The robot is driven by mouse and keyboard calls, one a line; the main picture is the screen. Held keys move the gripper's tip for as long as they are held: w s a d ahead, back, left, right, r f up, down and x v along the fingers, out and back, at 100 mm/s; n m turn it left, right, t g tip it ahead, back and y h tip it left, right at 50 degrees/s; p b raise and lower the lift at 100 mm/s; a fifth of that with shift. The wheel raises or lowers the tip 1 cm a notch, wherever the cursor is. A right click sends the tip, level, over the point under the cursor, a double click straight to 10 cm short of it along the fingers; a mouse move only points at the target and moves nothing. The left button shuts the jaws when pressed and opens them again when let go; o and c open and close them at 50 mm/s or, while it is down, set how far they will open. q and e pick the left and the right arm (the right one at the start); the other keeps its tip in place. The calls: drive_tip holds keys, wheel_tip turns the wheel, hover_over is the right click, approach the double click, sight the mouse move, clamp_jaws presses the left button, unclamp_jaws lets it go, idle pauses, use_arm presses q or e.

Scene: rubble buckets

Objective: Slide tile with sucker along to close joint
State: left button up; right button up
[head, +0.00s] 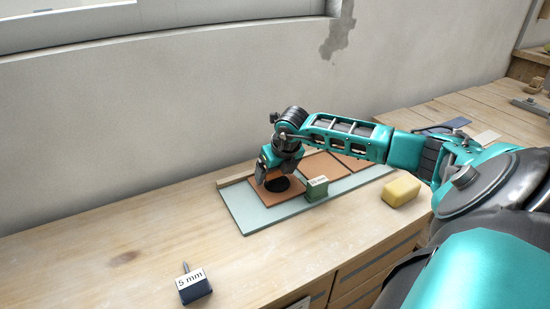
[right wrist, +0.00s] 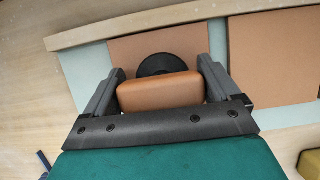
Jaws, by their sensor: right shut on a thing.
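My right gripper (head: 274,172) is shut on the sucker, gripping its tan handle (right wrist: 160,93) between both fingers in the right wrist view. The sucker's black disc (right wrist: 165,64) is against a terracotta tile (head: 289,196), and the disc shows dark below the gripper in the head view (head: 279,185). In the right wrist view, this tile (right wrist: 192,43) has a strip of pale board between it and the neighbouring tile (right wrist: 275,55) to its right. That neighbour also shows in the head view (head: 323,165). My left gripper is not in view.
The tiles lie on a pale green board (head: 248,216) with a wooden strip (right wrist: 150,24) along its back edge. A green labelled block (head: 317,190) stands at the tiles' front. A yellow sponge (head: 401,192) and a "5 mm" block (head: 194,288) are on the bench.

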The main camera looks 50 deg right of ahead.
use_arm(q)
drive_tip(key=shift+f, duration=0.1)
use_arm(e)
drive_tip(key=shift+s+d, duration=0.1)
drive_tip(key=shift+d, duration=0.15)
drive_tip(key=shift+s+d, duration=0.1)
drive_tip(key=shift+d, duration=0.15)
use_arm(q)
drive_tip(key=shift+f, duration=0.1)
use_arm(e)
drive_tip(key=shift+s+d, duration=0.1)
drive_tip(key=shift+d, duration=0.2)
drive_tip(key=o, duration=1)
drive_tip(key=shift+c, duration=0.2)
drive_tip(key=shift+o, duration=0.3)
drive_tip(key=v, duration=0.5)
drive_tip(key=shift+d, duration=0.1)
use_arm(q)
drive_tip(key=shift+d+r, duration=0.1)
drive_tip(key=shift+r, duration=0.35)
use_arm(e)
drive_tip(key=v, duration=0.8)
drive_tip(key=shift+a, duration=0.25)
